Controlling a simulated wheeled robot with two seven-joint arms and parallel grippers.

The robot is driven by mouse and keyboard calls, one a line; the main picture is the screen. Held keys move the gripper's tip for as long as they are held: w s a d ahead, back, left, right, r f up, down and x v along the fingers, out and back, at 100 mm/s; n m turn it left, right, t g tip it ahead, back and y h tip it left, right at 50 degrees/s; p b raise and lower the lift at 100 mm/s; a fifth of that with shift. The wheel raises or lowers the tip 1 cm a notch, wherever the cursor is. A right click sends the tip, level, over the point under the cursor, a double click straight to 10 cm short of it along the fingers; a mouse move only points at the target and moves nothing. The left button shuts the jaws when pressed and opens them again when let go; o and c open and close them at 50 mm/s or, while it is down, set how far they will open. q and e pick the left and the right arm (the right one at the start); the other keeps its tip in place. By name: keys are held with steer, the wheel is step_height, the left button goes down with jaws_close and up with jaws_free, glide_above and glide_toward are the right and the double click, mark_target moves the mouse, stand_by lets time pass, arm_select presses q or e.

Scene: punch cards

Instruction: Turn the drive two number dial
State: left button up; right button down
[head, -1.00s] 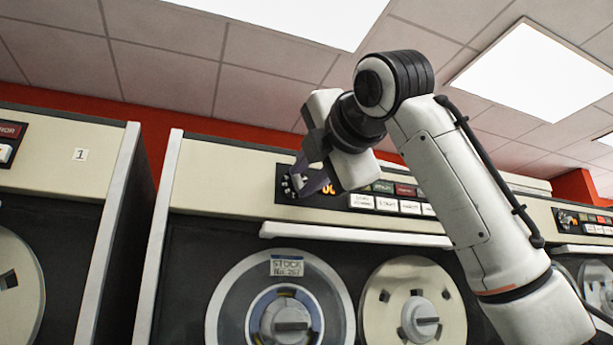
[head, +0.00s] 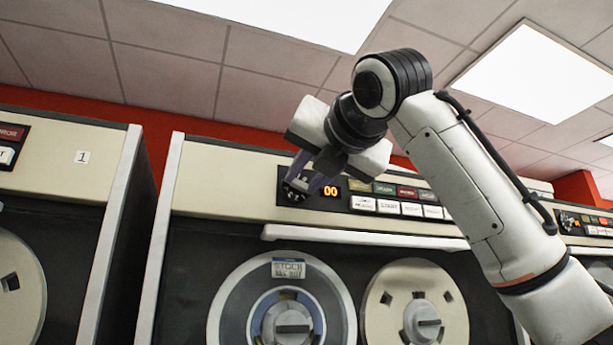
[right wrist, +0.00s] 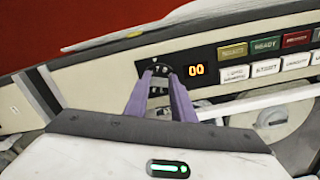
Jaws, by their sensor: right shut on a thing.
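The number dial (right wrist: 159,71) is a dark round knob at the left end of the control panel on the middle tape drive; in the head view the dial (head: 298,180) is partly hidden by my fingers. My right gripper (head: 299,184) has its purple fingers on the dial, one on each side, and is shut on it. In the right wrist view the fingertips (right wrist: 160,78) sit at the dial's edges. An orange display (right wrist: 197,70) beside the dial reads 00. My left gripper is not in view.
Right of the display are lit labels and white buttons (head: 388,206), including START. Below are two tape reels (head: 222,305). A drive marked 1 (head: 82,156) stands to the left, another drive to the right.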

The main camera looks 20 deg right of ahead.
steer(key=shift+a+f+n, duration=0.1)
steer(key=shift+f+n, duration=0.05)
steer(key=shift+n, duration=0.25)
steer(key=c, duration=1.5)
jaws_free()
steer(key=s+b, duration=0.1)
steer(key=s, duration=0.6)
steer(key=s+b, duration=0.1)
steer(key=s, duration=0.2)
steer(key=shift+s+d+b, duration=0.2)
steer(key=shift+d+b, duration=0.05)
steer(key=shift+b, duration=0.05)
